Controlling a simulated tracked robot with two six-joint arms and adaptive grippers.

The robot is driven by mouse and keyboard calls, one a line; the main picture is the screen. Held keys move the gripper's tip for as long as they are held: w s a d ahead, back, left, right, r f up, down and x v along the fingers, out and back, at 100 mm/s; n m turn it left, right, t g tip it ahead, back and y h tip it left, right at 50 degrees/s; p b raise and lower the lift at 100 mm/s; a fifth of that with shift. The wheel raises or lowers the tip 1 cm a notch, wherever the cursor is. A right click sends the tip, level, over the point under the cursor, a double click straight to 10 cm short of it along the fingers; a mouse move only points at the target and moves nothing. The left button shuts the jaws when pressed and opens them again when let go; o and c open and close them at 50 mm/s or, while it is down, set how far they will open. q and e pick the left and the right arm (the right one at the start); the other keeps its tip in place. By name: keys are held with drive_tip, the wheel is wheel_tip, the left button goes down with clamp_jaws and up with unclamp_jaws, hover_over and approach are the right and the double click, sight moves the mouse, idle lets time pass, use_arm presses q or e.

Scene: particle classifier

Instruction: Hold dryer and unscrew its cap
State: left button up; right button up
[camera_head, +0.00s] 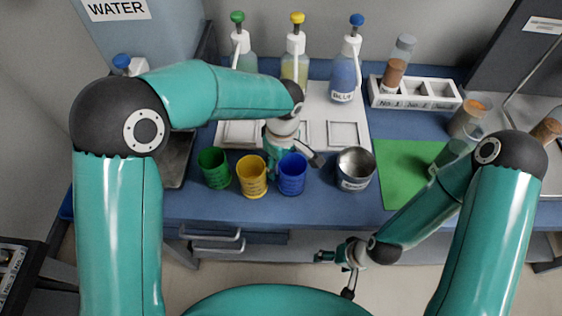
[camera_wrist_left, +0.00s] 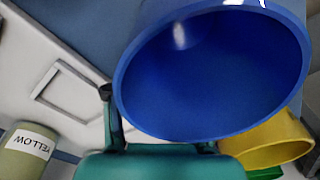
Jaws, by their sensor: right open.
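No thing in view is clearly marked as the dryer. Clear vessels with brown or orange parts stand at the right of the bench: an upper one (camera_head: 468,117) and one at the far right edge (camera_head: 546,130). My left gripper (camera_head: 293,160) points down behind the blue cup (camera_head: 292,175). In the left wrist view the blue cup (camera_wrist_left: 210,75) fills much of the picture beside one dark-tipped finger (camera_wrist_left: 108,105); the other finger is hidden. I cannot tell whether it grips anything. My right gripper (camera_head: 334,275) is open and empty in front of the bench.
A green cup (camera_head: 214,168), a yellow cup (camera_head: 252,178) and a metal cup (camera_head: 355,169) line the front. Pump bottles (camera_head: 344,76) and a white rack (camera_head: 413,97) stand behind. The green mat (camera_head: 405,165) is largely clear.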

use_arm(q)
wheel_tip(320, 180, up, 12)
drive_tip(key=shift+s+d, duration=0.15)
drive_tip(key=shift+d, duration=0.1)
idle(0.6)
